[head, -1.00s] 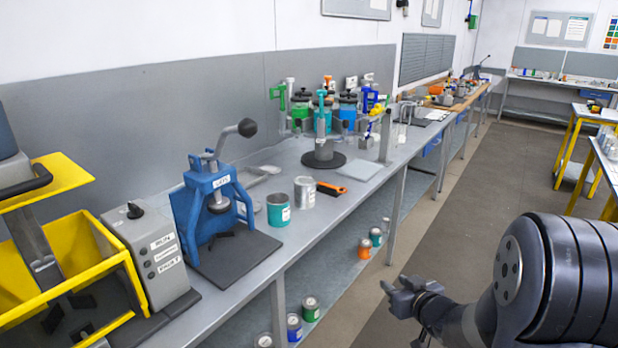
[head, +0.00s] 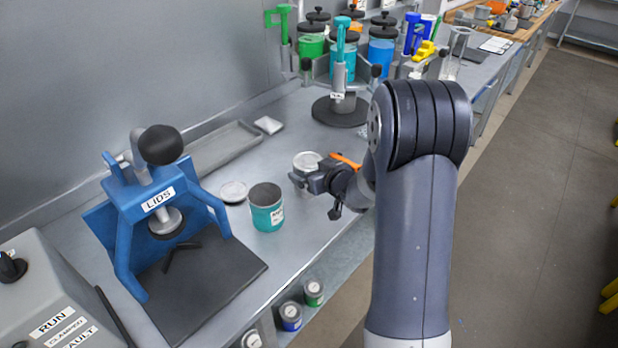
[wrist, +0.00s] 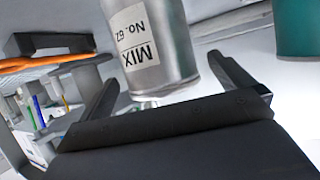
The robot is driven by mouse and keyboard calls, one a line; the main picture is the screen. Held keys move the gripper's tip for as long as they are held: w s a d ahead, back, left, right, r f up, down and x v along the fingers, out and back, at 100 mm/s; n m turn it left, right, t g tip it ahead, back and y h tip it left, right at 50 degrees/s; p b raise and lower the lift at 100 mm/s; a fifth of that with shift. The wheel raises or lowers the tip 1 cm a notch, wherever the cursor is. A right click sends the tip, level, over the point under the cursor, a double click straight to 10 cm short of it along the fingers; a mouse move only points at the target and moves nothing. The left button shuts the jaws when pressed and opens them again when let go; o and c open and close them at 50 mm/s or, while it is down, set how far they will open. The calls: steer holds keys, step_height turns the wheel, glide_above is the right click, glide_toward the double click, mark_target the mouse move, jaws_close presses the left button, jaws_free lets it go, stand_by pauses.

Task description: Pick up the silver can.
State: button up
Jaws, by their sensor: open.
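The silver can (head: 307,160) stands on the grey bench, partly hidden by my gripper (head: 303,182) in the head view. In the wrist view the silver can (wrist: 150,50) has a white label reading "MIX No. 62", which appears upside down. My gripper (wrist: 164,70) is open there, with one finger on each side of the can in the picture. The fingers appear apart from the can, and I cannot tell how far it reaches between them.
A teal can (head: 267,210) stands left of the silver can, with a round lid (head: 234,191) behind it. A blue lid press (head: 155,225) is farther left. An orange-handled tool (head: 345,161) lies just right of the silver can.

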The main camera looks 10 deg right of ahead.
steer(key=shift+x, duration=1.55)
steer(key=shift+w+r, duration=0.1)
steer(key=shift+r, duration=0.05)
steer(key=shift+c, duration=0.6)
steer(key=c, duration=1.2)
steer(key=shift+r, duration=0.2)
